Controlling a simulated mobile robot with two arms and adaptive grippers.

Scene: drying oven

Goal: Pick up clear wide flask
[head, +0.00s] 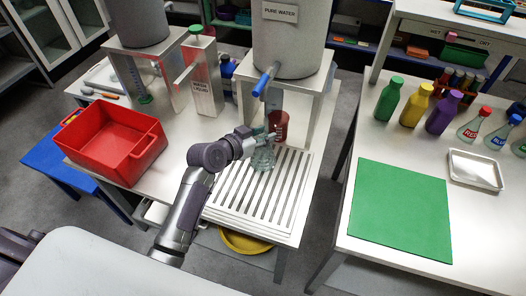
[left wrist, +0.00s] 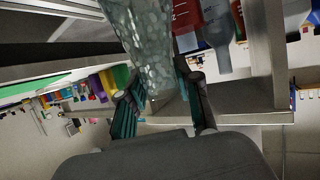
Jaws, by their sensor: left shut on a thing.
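The clear wide flask (head: 263,157) is over the slatted drain rack in the head view, at the end of my left arm. My left gripper (head: 254,140) is shut on it. In the left wrist view the flask (left wrist: 148,45) is large, with the two fingers of my left gripper (left wrist: 157,95) on either side of it. I cannot tell whether its base touches the rack. My right gripper is not in view.
A red beaker (head: 279,124) stands close behind the flask, under the pure water tank (head: 290,40) with its blue tap (head: 264,82). A red bin (head: 112,140) is at left. A green mat (head: 402,208) lies on the right table (head: 347,250), across a gap.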

